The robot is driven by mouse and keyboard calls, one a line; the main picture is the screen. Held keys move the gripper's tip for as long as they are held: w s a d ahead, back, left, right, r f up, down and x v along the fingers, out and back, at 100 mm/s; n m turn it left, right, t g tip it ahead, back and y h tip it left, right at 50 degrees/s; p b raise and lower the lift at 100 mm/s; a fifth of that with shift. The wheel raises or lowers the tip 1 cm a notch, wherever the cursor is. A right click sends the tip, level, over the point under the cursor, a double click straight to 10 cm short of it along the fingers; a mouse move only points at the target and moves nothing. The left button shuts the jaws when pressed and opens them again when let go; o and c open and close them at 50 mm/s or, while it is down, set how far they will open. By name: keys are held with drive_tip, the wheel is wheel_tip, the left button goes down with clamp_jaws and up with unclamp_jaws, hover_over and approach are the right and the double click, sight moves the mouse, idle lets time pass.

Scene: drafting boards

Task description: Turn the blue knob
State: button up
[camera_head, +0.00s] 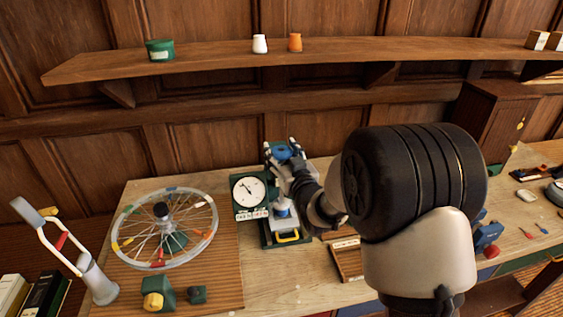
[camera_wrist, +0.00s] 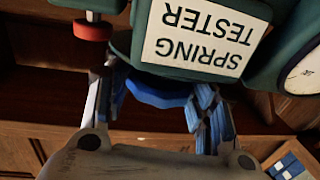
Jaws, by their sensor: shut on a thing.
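The blue knob (camera_head: 283,153) sits at the top of a green spring tester (camera_head: 267,241) with a round white dial (camera_head: 248,189). My gripper (camera_head: 281,147) is shut on the blue knob, with a finger on either side of it. In the wrist view the knob (camera_wrist: 160,94) shows partly, between my gripper's fingers (camera_wrist: 156,105). Its upper part is hidden behind the tester's body with the "SPRING TESTER" label (camera_wrist: 207,32). My wrist and forearm cover the area right of the tester in the head view.
A spoked wheel (camera_head: 127,242) lies on a board left of the tester. A small green block with a yellow knob (camera_head: 153,301) is in front. A wooden tray (camera_head: 348,262) lies right of the tester. A shelf (camera_head: 215,66) with small jars runs above.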

drive_tip(key=shift+h, duration=0.3)
drive_tip(key=o, duration=1.1)
drive_tip(key=shift+s, duration=0.1)
drive_tip(key=v, duration=1.2)
drive_tip(key=shift+f, duration=0.1)
